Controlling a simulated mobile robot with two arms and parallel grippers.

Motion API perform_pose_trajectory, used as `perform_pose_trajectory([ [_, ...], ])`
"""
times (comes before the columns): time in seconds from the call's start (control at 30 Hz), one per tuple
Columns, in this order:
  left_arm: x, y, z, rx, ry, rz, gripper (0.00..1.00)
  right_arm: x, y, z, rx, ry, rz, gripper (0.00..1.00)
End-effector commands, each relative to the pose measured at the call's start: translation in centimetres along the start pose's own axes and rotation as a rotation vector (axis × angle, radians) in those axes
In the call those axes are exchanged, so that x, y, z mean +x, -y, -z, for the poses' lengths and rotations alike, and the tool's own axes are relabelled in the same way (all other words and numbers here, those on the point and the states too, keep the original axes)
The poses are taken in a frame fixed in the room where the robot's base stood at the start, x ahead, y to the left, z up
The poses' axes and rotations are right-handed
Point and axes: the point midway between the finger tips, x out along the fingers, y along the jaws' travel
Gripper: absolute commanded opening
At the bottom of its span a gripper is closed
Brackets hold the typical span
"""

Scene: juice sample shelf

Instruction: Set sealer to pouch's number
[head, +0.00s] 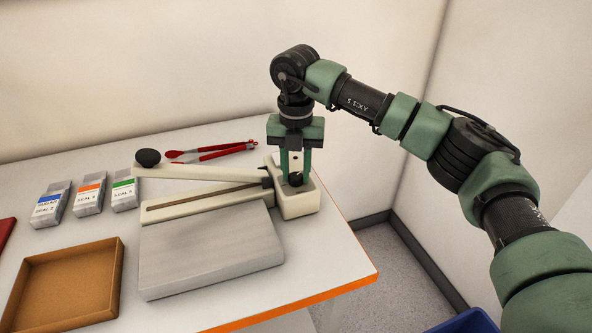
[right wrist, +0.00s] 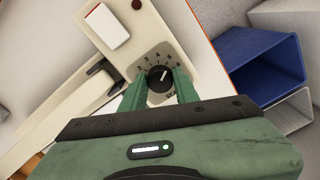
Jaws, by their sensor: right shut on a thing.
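The heat sealer (head: 210,195) stands on the table, with a cream body, a long arm ending in a black ball and a grey plate in front. My right gripper (head: 295,172) points down at the sealer's right end, shut on its black dial knob (right wrist: 160,79). In the right wrist view small numbers ring the knob, and its white mark points up and slightly right; the exact number is unclear. Three grey pouches stand at left, with a blue band (head: 50,205), an orange band (head: 90,194) and a green band (head: 124,190). Their labels read "SEAL" with small, hard-to-read numbers.
Red tongs (head: 212,153) lie behind the sealer. An empty brown tray (head: 112,262) is at the front left, with a red item (head: 6,232) at the left edge. A blue bin (right wrist: 262,62) stands on the floor beyond the table's orange right edge.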

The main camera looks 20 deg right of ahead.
Motion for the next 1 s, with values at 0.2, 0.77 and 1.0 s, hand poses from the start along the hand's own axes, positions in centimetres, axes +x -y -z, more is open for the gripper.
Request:
perform_pose_trajectory([
  [0.2, 0.0, 0.0, 0.0, 0.000, 0.000, 0.000, 0.36, -0.4, 0.0, -0.2, 0.004, 0.009, -0.005, 0.00],
  [0.77, 0.1, 0.0, 0.0, 0.000, 0.000, 0.000, 0.36, -0.4, 0.0, -0.1, 0.001, 0.004, -0.002, 0.52],
  [1.0, 0.7, 0.0, -0.1, 0.000, 0.000, 0.000, 0.36, -3.8, -0.1, -0.1, 0.001, 0.007, -0.004, 0.52],
])
